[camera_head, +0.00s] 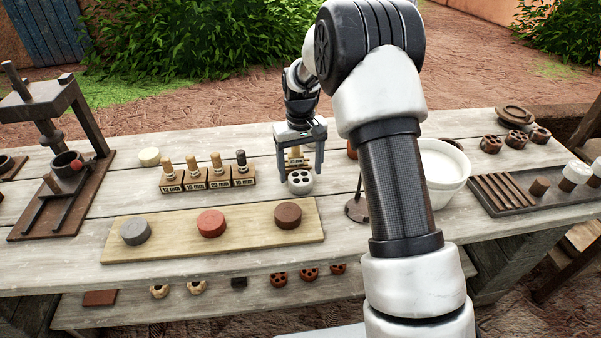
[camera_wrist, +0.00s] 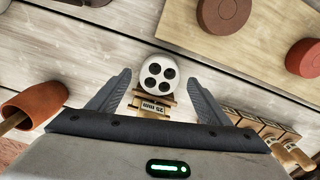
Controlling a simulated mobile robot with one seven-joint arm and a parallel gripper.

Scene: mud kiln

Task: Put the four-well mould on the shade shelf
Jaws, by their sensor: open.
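The four-well mould (camera_head: 300,184) is a pale grey-white round block with dark holes in its top. It stands on the table, and shows in the wrist view (camera_wrist: 157,75) just in front of a small wooden block marked 25 mm (camera_wrist: 150,105). My gripper (camera_head: 300,172) is open and points down at the mould, with one finger on each side. In the wrist view gaps show between the mould and both fingertips. A lower shelf (camera_head: 215,306) in the shade under the table's front edge is probably the shade shelf; its back is hidden.
A board with three discs (camera_head: 175,240) lies in front of the mould. Peg blocks (camera_head: 208,180) stand to its left, beside a press (camera_head: 60,130). A white bucket (camera_head: 440,175) stands right. Several small pieces line the lower shelf, beside a red-brown slab (camera_head: 99,298).

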